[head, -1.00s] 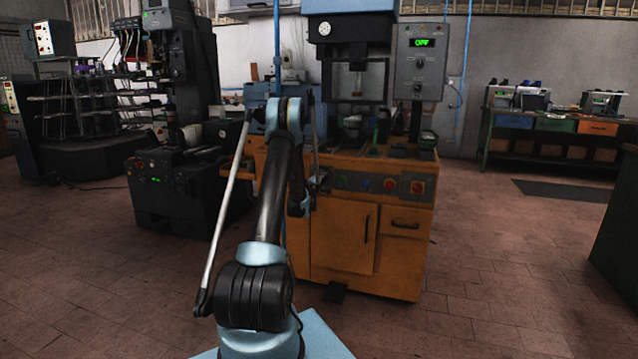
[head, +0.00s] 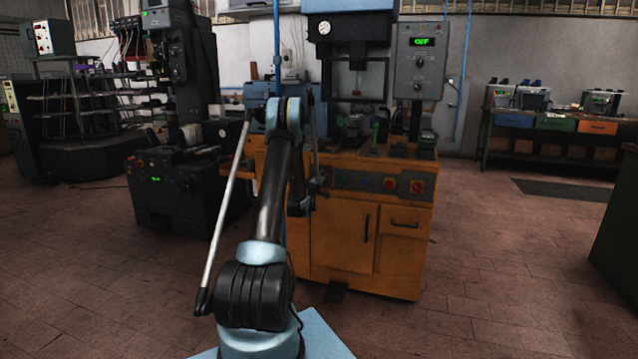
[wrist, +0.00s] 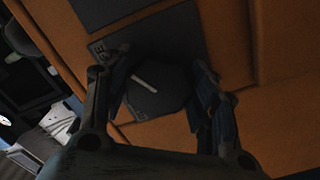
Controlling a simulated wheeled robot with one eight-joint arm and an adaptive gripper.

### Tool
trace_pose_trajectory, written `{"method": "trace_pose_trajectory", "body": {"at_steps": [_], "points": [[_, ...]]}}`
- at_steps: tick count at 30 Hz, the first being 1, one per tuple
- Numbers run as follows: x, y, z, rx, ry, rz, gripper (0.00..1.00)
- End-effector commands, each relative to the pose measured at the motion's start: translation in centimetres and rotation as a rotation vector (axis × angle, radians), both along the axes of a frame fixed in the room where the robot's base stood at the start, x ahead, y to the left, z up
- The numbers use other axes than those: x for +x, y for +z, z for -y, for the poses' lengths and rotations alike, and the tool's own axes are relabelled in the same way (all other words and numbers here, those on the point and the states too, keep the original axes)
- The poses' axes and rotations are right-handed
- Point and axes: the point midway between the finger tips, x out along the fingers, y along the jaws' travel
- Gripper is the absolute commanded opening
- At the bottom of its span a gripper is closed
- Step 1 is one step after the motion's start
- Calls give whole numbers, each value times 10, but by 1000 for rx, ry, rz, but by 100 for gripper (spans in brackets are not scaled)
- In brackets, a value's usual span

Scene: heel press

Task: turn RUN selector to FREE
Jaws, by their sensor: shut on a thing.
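In the wrist view the RUN selector is a dark many-sided knob (wrist: 158,102) with a white pointer line, on a dark plate on the orange machine. The line slants toward the upper left. Pale lettering beside the knob is partly covered by a finger and too small to read surely. My gripper (wrist: 163,68) has one finger on each side of the knob and is shut on it. In the head view my gripper (head: 319,183) is at the left end of the machine's front control panel (head: 353,181). The selector is hidden there by my arm.
The orange press cabinet (head: 336,237) stands in front of me. A grey box (head: 419,60) at its upper right shows green "OFF". A red button (head: 418,187) is at the panel's right. A dark machine (head: 160,200) stands left. Floor (head: 500,250) is clear on the right.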

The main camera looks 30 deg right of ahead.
Motion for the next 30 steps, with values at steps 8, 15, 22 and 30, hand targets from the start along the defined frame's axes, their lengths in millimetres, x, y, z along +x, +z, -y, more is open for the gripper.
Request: {"method": "trace_pose_trajectory", "body": {"at_steps": [8,15,22,30], "points": [[1,0,0,1,1,1,74],[1,0,0,0,1,0,74],[-6,0,-9,0,1,-1,74],[-37,0,-46,0,3,-1,74]]}}
